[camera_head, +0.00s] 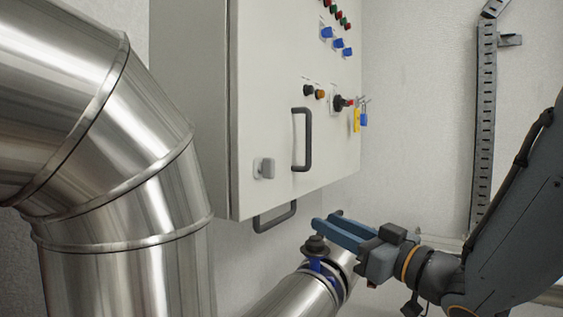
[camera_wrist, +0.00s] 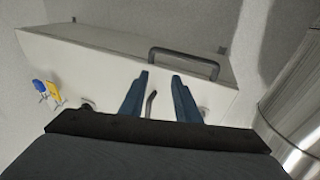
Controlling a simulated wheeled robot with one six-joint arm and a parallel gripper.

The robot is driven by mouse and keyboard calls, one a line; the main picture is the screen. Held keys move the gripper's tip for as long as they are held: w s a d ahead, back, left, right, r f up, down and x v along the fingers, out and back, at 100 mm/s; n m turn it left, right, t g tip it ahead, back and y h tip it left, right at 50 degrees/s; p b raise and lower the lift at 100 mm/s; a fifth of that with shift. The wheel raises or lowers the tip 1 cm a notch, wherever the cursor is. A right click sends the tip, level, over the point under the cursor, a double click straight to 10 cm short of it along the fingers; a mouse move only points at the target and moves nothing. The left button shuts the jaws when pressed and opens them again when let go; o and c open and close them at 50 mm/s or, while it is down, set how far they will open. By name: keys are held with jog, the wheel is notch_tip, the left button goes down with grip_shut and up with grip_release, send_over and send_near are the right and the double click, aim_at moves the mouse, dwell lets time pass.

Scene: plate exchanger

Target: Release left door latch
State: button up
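A small grey latch (camera_head: 264,168) sits low on the left side of the white cabinet's door (camera_head: 285,110). In the wrist view a small part (camera_wrist: 203,111) right of the fingers may be this latch, but it is mostly hidden. My gripper (camera_head: 327,218) is below and to the right of the latch, apart from the cabinet, with its fingers pointing left. In the wrist view my gripper (camera_wrist: 160,74) is open, with an empty gap between its two blue fingers. A dark door handle (camera_head: 308,140) is right of the latch; it shows beyond the finger gap (camera_wrist: 151,103).
Another dark handle (camera_head: 276,217) is at the cabinet's underside. Blue and yellow tags (camera_head: 360,118) hang by a rotary switch. A large metal pipe (camera_head: 150,200) fills the left. A lower pipe with a valve (camera_head: 316,245) is close beneath my gripper. Free space lies before the door.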

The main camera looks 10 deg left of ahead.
aim_at(274, 169)
jog(key=s+a+r+n+g+y+p, duration=0.1)
jog(key=s+a+r+n+g+y, duration=0.25)
jog(key=s+r+y, duration=0.35)
jog(key=shift+n+g+h, duration=0.25)
jog(key=shift+g+h, duration=0.05)
jog(key=shift+g, duration=0.35)
jog(key=p+x, duration=0.1)
jog(key=x, duration=0.1)
jog(key=p+x, duration=0.1)
jog(key=x, duration=0.1)
jog(key=s+r+p+x, duration=0.1)
jog(key=x, duration=0.2)
jog(key=shift+r, duration=0.1)
grip_shut()
